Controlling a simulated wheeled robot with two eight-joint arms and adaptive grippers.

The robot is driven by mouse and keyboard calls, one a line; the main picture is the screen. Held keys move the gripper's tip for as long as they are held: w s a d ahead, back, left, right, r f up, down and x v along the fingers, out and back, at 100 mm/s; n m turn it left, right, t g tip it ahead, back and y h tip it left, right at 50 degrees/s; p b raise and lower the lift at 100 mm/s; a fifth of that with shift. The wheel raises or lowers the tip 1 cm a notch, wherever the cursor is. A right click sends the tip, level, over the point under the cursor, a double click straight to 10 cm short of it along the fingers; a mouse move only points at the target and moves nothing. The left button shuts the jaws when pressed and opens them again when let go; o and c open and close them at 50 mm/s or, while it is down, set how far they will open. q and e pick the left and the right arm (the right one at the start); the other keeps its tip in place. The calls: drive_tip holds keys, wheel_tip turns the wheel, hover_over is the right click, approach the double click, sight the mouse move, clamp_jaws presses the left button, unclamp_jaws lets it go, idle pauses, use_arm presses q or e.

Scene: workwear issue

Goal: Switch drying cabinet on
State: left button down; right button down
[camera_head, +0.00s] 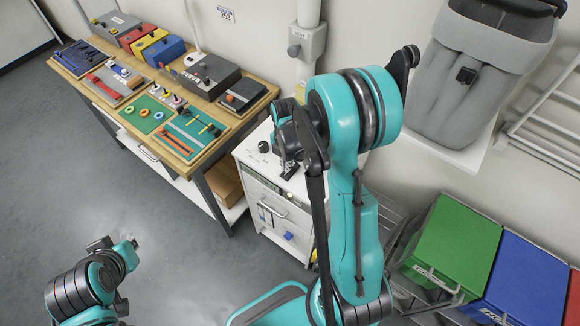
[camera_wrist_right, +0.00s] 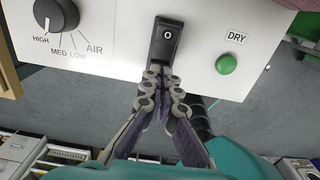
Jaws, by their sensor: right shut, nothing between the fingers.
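The drying cabinet (camera_head: 246,158) is a white unit beside the workbench, partly hidden by my right arm. Its white top panel (camera_wrist_right: 110,35) fills the upper right wrist view. On it are a black rocker switch (camera_wrist_right: 167,38) marked O, a black AIR knob (camera_wrist_right: 57,14) with HIGH, MED and LOW marks, and a green round button or lamp (camera_wrist_right: 226,64) labelled DRY. My right gripper (camera_wrist_right: 161,71) is shut and empty, its tips at the switch's near end; I cannot tell whether they touch. It also shows above the cabinet (camera_head: 287,168). My left arm's end (camera_head: 112,248) is low at the left, far from the cabinet.
A wooden workbench (camera_head: 196,155) with several tool trays and boxes stands left of the cabinet. Green (camera_head: 455,240) and blue (camera_head: 525,282) bins stand to the right. A grey container (camera_head: 475,85) sits on a wall shelf. The floor (camera_head: 60,180) at left is clear.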

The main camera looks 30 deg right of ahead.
drive_tip(key=shift+r+p, duration=1.45)
drive_tip(key=shift+r, duration=1.05)
